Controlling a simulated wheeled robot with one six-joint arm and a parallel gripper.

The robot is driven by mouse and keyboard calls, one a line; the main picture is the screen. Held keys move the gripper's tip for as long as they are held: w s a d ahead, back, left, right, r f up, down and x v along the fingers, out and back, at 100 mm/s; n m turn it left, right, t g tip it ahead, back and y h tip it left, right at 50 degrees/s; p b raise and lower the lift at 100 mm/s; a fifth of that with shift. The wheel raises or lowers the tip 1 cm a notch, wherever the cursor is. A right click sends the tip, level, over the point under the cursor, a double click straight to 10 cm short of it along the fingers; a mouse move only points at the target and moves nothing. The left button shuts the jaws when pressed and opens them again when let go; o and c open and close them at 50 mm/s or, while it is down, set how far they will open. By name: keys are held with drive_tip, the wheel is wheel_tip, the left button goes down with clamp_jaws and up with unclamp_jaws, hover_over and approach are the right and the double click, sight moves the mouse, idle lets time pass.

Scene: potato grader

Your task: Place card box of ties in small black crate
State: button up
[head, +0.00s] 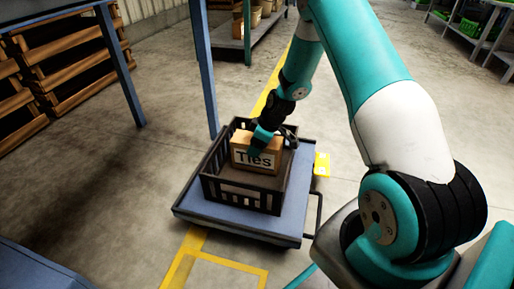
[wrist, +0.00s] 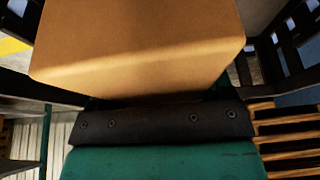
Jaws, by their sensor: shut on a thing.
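The card box of ties (head: 243,147), a tan box with a "Ties" label, is inside the outline of the small black crate (head: 222,194) in the head view. It looks upright. My gripper (head: 260,146) reaches down over the crate and is shut on the box. In the wrist view the box (wrist: 140,45) fills the upper middle, beyond the dark gripper edge, with slatted crate walls (wrist: 300,25) at the sides. Whether the box touches the crate floor is hidden.
The crate stands on a blue flat cart (head: 275,225) with a handle on its right side. Blue posts (head: 205,70) rise just behind it. Wooden pallets (head: 65,60) are stacked at the upper left. The floor left of the cart is clear.

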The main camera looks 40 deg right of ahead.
drive_tip(key=o, duration=1.1)
drive_tip(key=p+v, duration=0.7)
drive_tip(key=v, duration=0.4)
drive_tip(key=shift+r+p, duration=0.4)
drive_tip(key=shift+r, duration=0.4)
drive_tip(key=s+a+r, duration=0.1)
drive_tip(key=a+r, duration=0.8)
drive_tip(key=a, duration=0.1)
drive_tip(key=s+a+r+g+y, duration=0.2)
drive_tip(key=s+a+r, duration=1)
drive_tip(key=a, duration=0.1)
drive_tip(key=s+a+r, duration=0.1)
drive_tip(key=s+a, duration=0.1)
drive_tip(key=s, duration=0.4)
drive_tip(key=s+a+r+g, duration=0.1)
drive_tip(key=s+a+r, duration=0.1)
drive_tip(key=s, duration=0.4)
drive_tip(key=shift+s+r+m+g+h, duration=0.15)
drive_tip(key=shift+r+m+g+h, duration=0.15)
drive_tip(key=shift+r, duration=0.05)
drive_tip(key=shift+a, duration=0.1)
